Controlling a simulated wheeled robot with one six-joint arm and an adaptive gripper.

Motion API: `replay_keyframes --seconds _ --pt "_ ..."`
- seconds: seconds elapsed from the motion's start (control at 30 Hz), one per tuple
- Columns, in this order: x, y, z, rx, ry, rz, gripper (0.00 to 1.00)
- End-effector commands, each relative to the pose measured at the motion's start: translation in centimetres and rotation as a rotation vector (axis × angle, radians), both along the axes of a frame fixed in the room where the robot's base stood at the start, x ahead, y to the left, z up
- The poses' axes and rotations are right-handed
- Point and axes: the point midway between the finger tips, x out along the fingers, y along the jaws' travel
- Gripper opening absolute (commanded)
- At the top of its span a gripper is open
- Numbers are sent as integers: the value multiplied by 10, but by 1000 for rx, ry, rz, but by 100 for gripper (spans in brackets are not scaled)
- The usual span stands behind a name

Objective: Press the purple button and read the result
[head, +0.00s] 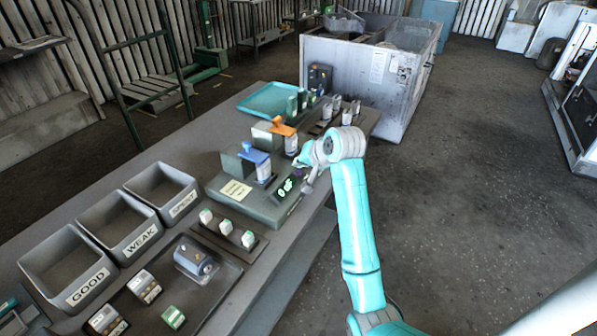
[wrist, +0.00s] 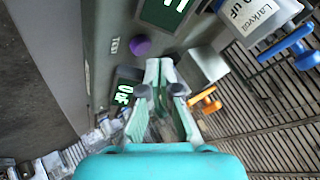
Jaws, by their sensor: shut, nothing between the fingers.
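The purple button (wrist: 140,45) shows in the wrist view on the grey face of a test fixture, beside a small label reading TEST. My gripper (wrist: 160,64) is shut and empty, its fingertips a little below and right of the button in that view, apart from it in the picture. A display with green characters (wrist: 172,8) is cut off at the top edge. A second small display (wrist: 123,95) with green characters lies left of my fingers, too small to read surely. In the head view my gripper (head: 308,180) is beside the fixture (head: 240,205) and its green-lit display (head: 288,187).
A blue-handled clamp (head: 254,154) and an orange-handled clamp (head: 281,127) hold white canisters on the bench. Bins marked GOOD (head: 88,288), WEAK (head: 140,240) and SPENT (head: 184,203) stand at left. A teal tray (head: 262,108) lies behind. Floor to the right is clear.

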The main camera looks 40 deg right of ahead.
Motion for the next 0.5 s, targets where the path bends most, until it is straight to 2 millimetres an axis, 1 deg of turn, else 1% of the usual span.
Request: replay_keyframes --seconds 0.2,0.5 --pt "0 0 -1 0 0 0 0" --pt "0 0 -8 0 0 0 0"
